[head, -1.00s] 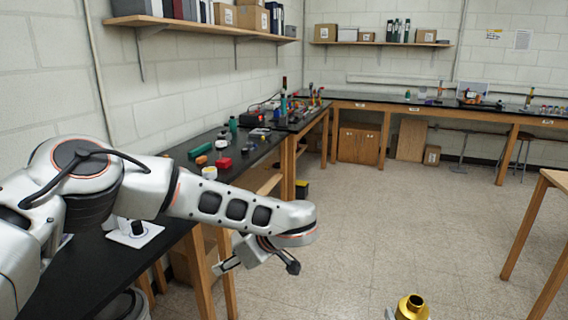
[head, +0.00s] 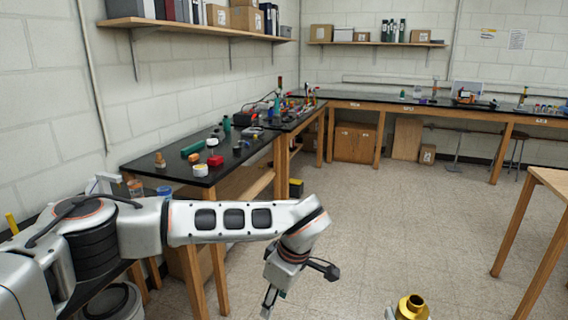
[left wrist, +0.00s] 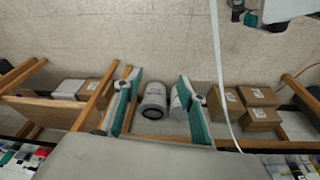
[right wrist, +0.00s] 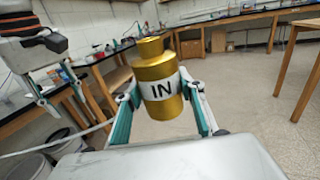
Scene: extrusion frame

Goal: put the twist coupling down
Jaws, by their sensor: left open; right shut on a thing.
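The twist coupling is a gold stepped cylinder with a white band marked "IN". It shows large in the right wrist view (right wrist: 160,92) and at the bottom edge of the head view (head: 412,308). My right gripper (right wrist: 158,84) is shut on it, with a finger on each side, and holds it upright, narrow end up. My left gripper shows in the head view (head: 296,284), pointing down beside the bench. In the left wrist view (left wrist: 158,84) its fingers are apart with nothing between them.
A wooden table (head: 545,178) stands at the right. Bins and cardboard boxes (left wrist: 250,100) lie below the left gripper. The middle floor is clear.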

